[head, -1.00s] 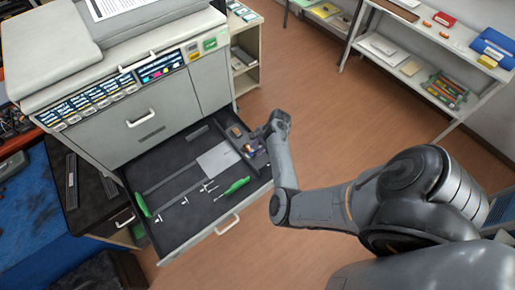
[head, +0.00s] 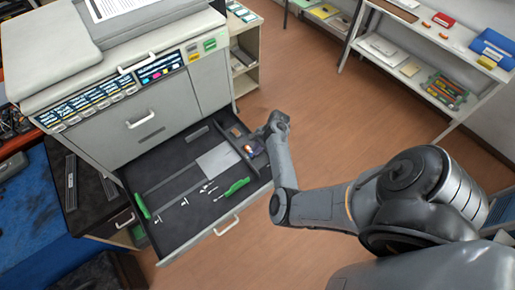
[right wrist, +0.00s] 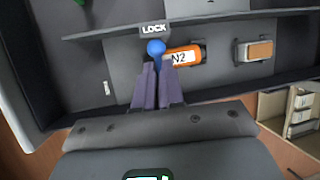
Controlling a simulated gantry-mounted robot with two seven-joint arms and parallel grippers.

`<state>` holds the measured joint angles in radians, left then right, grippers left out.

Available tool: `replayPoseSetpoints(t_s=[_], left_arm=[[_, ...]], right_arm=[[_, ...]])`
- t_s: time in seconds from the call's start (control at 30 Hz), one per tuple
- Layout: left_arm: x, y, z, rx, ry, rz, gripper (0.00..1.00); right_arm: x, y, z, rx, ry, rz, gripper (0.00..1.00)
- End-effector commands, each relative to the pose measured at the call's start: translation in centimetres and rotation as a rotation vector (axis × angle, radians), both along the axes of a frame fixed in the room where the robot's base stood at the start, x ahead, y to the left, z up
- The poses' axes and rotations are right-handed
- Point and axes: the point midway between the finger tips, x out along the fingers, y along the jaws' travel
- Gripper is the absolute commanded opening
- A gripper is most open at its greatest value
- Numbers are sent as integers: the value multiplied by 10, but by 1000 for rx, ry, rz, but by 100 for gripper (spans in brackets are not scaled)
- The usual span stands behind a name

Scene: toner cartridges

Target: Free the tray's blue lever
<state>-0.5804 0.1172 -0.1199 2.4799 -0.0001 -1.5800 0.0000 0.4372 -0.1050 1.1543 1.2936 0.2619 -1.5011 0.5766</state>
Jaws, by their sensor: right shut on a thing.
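The blue lever (right wrist: 155,48) shows as a round blue knob just below a LOCK label (right wrist: 154,29) in the right wrist view. My right gripper (right wrist: 158,68) is shut on it, with the two fingertips close together at the knob's near side. The lever's lower part is hidden between the fingers. An orange cylinder marked N2 (right wrist: 186,56) lies right beside the knob and fingers. The tray (head: 180,215) is the dark open drawer of the printer in the head view. My left gripper is not in view.
A tan block in a holder (right wrist: 255,50) sits right of the cylinder. The tray also holds a grey plate (head: 215,160), a green-handled tool (head: 232,188) and small white parts. A divider wall runs behind the lever. The floor right of the tray is clear.

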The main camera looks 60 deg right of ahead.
Motion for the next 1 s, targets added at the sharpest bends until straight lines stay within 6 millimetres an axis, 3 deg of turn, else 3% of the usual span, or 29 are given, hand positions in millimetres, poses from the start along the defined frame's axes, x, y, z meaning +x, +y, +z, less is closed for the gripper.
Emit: replayPoseSetpoints(t_s=[0.37, 1.0], left_arm=[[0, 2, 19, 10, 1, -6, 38], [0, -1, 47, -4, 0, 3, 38]], right_arm=[[-5, 1, 2, 4, 3, 207, 0], [-18, -3, 1, 5, 4, 810, 0]])
